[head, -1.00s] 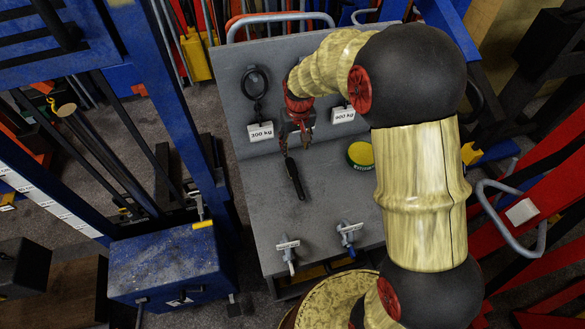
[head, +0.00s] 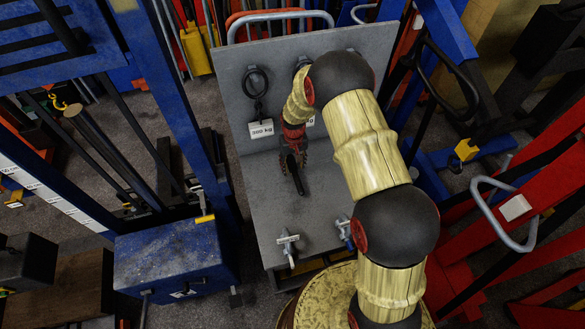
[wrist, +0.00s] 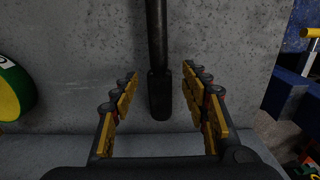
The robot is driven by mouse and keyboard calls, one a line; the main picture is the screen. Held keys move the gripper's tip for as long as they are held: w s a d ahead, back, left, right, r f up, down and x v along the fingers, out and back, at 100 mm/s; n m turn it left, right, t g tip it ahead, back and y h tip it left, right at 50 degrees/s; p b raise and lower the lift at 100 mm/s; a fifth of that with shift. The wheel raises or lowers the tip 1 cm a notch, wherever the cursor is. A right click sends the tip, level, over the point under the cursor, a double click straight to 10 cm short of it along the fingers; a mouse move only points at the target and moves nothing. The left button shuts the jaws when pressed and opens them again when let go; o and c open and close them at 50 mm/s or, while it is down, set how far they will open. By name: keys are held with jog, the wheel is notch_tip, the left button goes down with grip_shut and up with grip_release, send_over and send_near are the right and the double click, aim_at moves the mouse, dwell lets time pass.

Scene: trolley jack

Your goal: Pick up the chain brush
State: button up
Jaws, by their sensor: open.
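The chain brush, a slim black tool, lies on the grey trolley surface (head: 270,215). In the head view its black brush end (head: 297,182) sticks out below my gripper (head: 292,155). In the wrist view the chain brush (wrist: 157,60) runs from the top edge down to a thicker dark end between the fingers. My gripper (wrist: 160,110) is open, with a row of yellow pads on either side of the brush. A gap shows between the brush and each finger. The upper part of the brush is out of the wrist view.
A round green and yellow tin (wrist: 14,90) sits left in the wrist view. A shackle (head: 256,85) with a weight tag hangs on the upright back panel. A blue machine (head: 175,255) stands at left.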

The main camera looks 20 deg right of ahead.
aim_at(294, 169)
notch_tip(294, 169, down, 4)
jog(key=shift+r, duration=0.2)
jog(key=shift+s, duration=0.1)
jog(key=shift+c, duration=1.4)
grip_shut()
